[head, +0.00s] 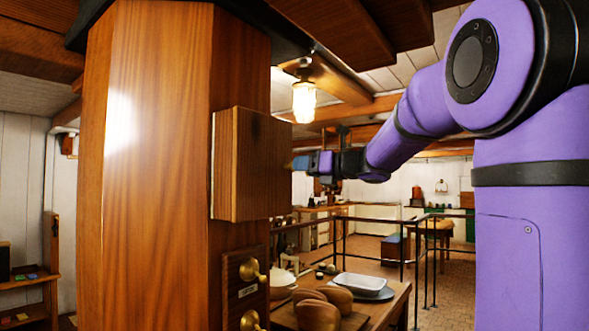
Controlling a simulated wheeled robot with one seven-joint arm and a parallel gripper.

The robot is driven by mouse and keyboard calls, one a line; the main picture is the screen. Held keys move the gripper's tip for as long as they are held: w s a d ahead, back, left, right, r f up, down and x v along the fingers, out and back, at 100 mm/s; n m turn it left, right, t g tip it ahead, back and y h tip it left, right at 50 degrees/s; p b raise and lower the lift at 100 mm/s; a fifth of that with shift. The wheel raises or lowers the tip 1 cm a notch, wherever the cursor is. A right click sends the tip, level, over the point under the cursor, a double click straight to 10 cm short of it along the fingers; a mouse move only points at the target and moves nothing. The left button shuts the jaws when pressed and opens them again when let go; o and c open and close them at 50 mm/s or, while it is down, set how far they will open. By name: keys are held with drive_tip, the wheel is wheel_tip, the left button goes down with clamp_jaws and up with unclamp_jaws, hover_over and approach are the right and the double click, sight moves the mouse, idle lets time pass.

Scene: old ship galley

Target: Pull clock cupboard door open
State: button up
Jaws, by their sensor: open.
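The clock cupboard (240,165) is a small brown wooden box fixed to the side of a broad varnished wooden column. I see it at an angle, and no gap at a door shows from here. Its far side, with any handle, hinge or clock face, is hidden. My gripper (301,163) is at the end of my purple arm, just right of the cupboard's right edge at about mid height. It is open, with nothing visible in it. Its fingertips are small and partly unclear, so I cannot tell whether they touch the cupboard.
Below the cupboard is a panel with brass knobs (248,270). A wooden table (393,302) holds bread loaves (316,314) and a white dish (361,283). Dark metal railings (402,262) stand behind it. A lit lamp (304,101) hangs from the ceiling.

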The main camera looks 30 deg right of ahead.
sight(271, 166)
drive_tip(key=shift+x, duration=2.25)
clamp_jaws()
